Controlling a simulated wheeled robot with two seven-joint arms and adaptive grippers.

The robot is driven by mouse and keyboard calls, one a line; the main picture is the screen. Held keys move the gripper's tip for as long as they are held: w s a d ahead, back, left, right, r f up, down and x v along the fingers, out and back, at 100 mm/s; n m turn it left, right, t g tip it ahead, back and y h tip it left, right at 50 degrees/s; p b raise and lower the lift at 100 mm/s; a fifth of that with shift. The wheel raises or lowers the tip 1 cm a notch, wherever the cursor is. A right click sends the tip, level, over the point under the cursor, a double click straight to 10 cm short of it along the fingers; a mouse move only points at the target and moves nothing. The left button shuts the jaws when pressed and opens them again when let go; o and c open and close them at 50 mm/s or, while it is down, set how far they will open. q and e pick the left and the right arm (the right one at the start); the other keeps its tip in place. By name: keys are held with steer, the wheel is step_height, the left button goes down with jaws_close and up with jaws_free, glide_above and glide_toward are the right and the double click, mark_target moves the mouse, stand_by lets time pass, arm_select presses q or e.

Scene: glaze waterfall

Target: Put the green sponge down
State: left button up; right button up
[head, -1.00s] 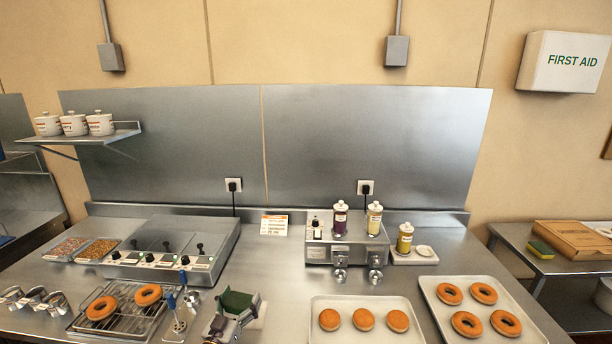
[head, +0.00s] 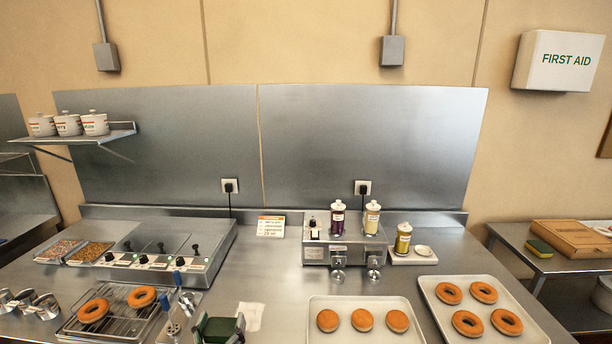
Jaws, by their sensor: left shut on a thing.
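My left gripper (head: 220,337) is at the bottom edge of the head view, left of the middle and partly cut off. It is shut on the green sponge (head: 218,327), which shows as a dark green block between the fingers. Most of the sponge is hidden or out of frame, and I cannot tell whether it touches the counter (head: 268,272). A white cloth or paper (head: 252,316) lies on the counter just right of it. Another sponge, green and yellow (head: 541,248), lies on the side table at the right. My right gripper is not in view.
A wire rack (head: 120,325) with two doughnuts and blue-handled tools (head: 174,328) are left of the gripper. A tray (head: 350,301) with several doughnuts is to the right. The steel unit with knobs (head: 190,240) stands behind. Bare counter lies behind the cloth.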

arm_select(q)
steer(key=s+f+b, duration=0.1)
steer(key=s+f, duration=0.3)
steer(key=f, duration=0.3)
steer(key=shift+s+f+y, duration=0.3)
steer(key=shift+s+f, duration=0.05)
steer(key=shift+s, duration=0.05)
steer(key=shift+d+r, duration=0.1)
steer(key=d+r+m+g+h, duration=0.2)
steer(key=d+r+h, duration=0.4)
steer(key=r, duration=0.4)
steer(key=s+d+r+m+g+h, duration=0.1)
steer(key=d+r+m+g+h, duration=0.1)
steer(key=d+r+m+h, duration=0.3)
steer(key=shift+d+r+m+g+h, duration=0.3)
steer(key=shift+d+r+h, duration=0.5)
steer(key=shift+d+r, duration=1.8)
steer(key=shift+a+r, duration=0.65)
